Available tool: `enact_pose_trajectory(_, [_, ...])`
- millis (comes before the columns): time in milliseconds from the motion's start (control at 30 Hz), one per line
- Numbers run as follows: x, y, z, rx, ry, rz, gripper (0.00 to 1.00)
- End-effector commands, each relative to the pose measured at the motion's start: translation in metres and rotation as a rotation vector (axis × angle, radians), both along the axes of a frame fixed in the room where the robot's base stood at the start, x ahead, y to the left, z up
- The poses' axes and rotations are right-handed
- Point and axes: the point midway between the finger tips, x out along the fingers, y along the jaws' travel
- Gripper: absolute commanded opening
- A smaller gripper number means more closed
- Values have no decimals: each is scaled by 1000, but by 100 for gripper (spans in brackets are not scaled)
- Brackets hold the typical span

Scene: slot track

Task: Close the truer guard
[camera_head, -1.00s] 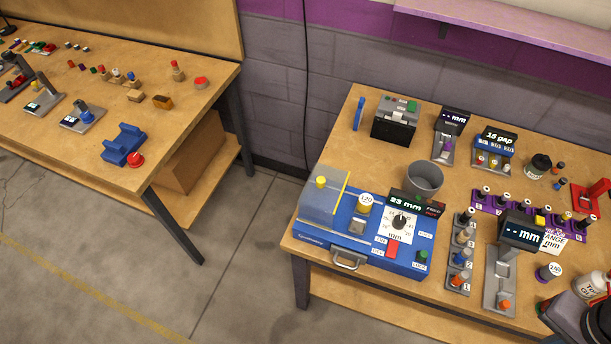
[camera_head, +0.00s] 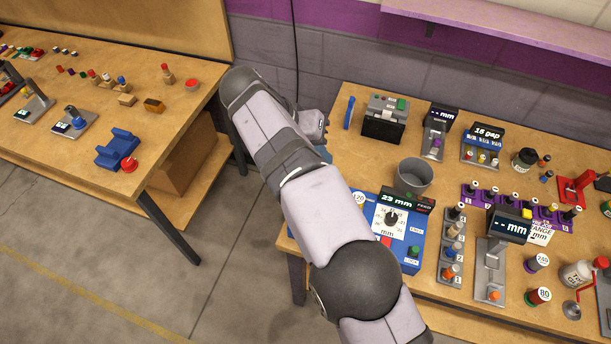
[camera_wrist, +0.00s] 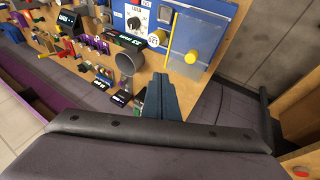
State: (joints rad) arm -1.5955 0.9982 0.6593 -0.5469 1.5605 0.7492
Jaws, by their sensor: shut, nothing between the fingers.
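The truer is a blue box (camera_wrist: 152,28) in the upper part of the wrist view; its dial side also shows in the head view (camera_head: 419,229). Its guard is a clear panel (camera_wrist: 197,32) with a yellow strip along one edge and a yellow knob (camera_wrist: 191,57). The guard stands at the box's end away from the dial, leaving the 120 wheel (camera_wrist: 154,40) uncovered. In the head view my arm hides the guard.
A grey cup (camera_wrist: 129,62) stands near my fingers in the wrist view, and in the head view (camera_head: 412,177) it is behind the truer. A black block with a green button (camera_head: 387,118) and a blue stick (camera_head: 349,112) stand at the back.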

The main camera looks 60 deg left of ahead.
Motion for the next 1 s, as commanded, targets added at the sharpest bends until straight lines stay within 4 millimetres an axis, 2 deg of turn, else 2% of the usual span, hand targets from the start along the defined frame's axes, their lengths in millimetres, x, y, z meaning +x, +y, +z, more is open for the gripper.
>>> enact_pose_trajectory(33, [-33, 11, 0, 16, -20, 30, 0])
enact_pose_trajectory(100, [-67, 18, 1, 40, -43, 52, 0])
enact_pose_trajectory(200, [-105, 23, 3, 70, -68, 74, 0])
enact_pose_trajectory(333, [-136, 24, 4, 97, -86, 89, 0])
enact_pose_trajectory(433, [-146, 24, 4, 105, -91, 92, 0])
enact_pose_trajectory(567, [-148, 24, 4, 108, -93, 92, 0])
enact_pose_trajectory(767, [-144, 25, -2, 107, -92, 92, 0])
enact_pose_trajectory(1000, [-131, 26, -20, 106, -91, 93, 0])
